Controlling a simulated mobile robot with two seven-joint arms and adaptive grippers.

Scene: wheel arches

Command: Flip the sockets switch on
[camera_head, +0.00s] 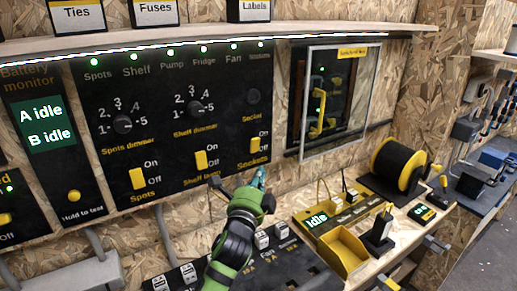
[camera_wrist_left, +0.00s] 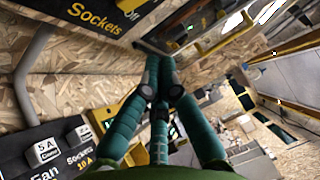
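The sockets switch (camera_head: 255,145) is a yellow rocker at the lower right of the black control panel, above a yellow "Sockets" label, with On and Off words beside it. Its yellow part sits level with Off, but I cannot be sure of its setting. My left gripper (camera_head: 259,179) is just below the label in the head view, apart from the switch. In the left wrist view my left gripper (camera_wrist_left: 160,62) has its teal fingers drawn together with nothing between them. The sockets switch (camera_wrist_left: 130,5) is partly cut off there at the top edge. My right gripper is out of view.
Shelf (camera_head: 201,160) and spots (camera_head: 137,178) switches sit left on the same panel. A glass-covered box (camera_head: 335,97) stands to the right. Below are a fuse block (camera_head: 265,262), a yellow tray (camera_head: 342,252) and a cable reel (camera_head: 398,165). A wooden shelf runs above.

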